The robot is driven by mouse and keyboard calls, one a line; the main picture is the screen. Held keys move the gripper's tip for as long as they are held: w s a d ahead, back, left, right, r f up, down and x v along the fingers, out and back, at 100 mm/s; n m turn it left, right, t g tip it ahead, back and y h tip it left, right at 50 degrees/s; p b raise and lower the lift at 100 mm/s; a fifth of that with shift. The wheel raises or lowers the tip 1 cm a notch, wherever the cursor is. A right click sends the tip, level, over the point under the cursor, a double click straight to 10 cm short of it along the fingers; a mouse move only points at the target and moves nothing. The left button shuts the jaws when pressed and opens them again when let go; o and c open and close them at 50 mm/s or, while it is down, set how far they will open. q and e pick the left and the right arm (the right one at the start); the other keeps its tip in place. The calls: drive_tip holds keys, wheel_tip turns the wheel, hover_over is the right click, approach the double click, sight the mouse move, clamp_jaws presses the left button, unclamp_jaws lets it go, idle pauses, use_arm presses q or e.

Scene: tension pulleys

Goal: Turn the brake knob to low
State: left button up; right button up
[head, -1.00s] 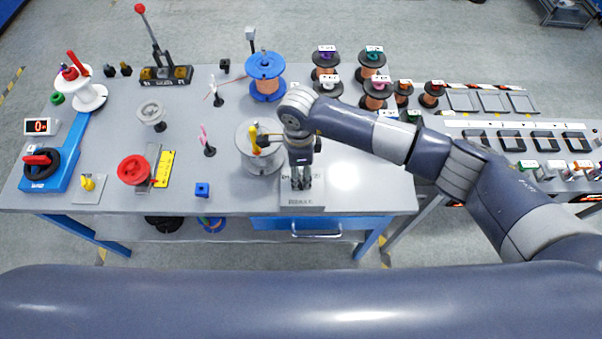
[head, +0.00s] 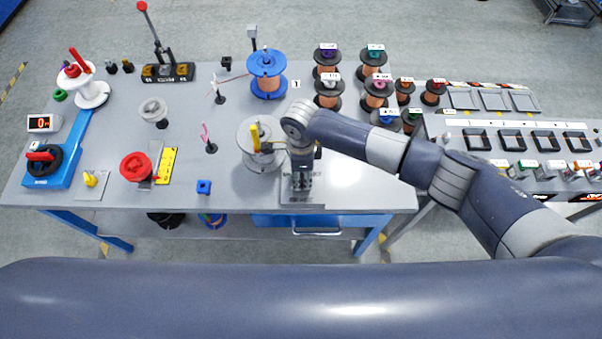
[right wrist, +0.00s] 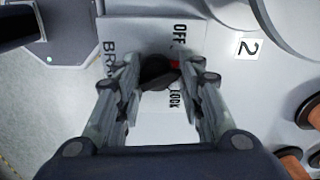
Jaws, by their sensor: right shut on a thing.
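The brake box (head: 302,203) is a light grey plate at the table's front edge, right of the middle, mostly under my right arm in the head view. In the right wrist view its face (right wrist: 147,120) shows the printed words OFF and LOCK, and part of BRAKE. The brake knob (right wrist: 157,74) is black with a red mark towards the OFF/LOCK side. My right gripper (right wrist: 160,78) points down at it, its fingers shut on the knob from both sides. In the head view my right gripper (head: 301,188) hides the knob. My left gripper is not in view.
A grey spool (head: 258,160) with a yellow handle stands close to the left of my right gripper. A blue-flanged copper spool (head: 267,85) is behind it. Several copper spools stand at the back right.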

drive_tip(key=shift+s+f+m+b, duration=0.25)
drive_tip(key=shift+f+m+b, duration=0.1)
drive_tip(key=shift+m+b, duration=0.55)
drive_tip(key=shift+s+d+m+b, duration=0.1)
drive_tip(key=shift+m+b, duration=0.2)
drive_tip(key=shift+m, duration=0.8)
drive_tip(key=o, duration=0.9)
drive_tip(key=shift+r, duration=0.2)
drive_tip(key=shift+r, duration=0.2)
wheel_tip(320, 180, up, 12)
drive_tip(key=shift+f, duration=0.15)
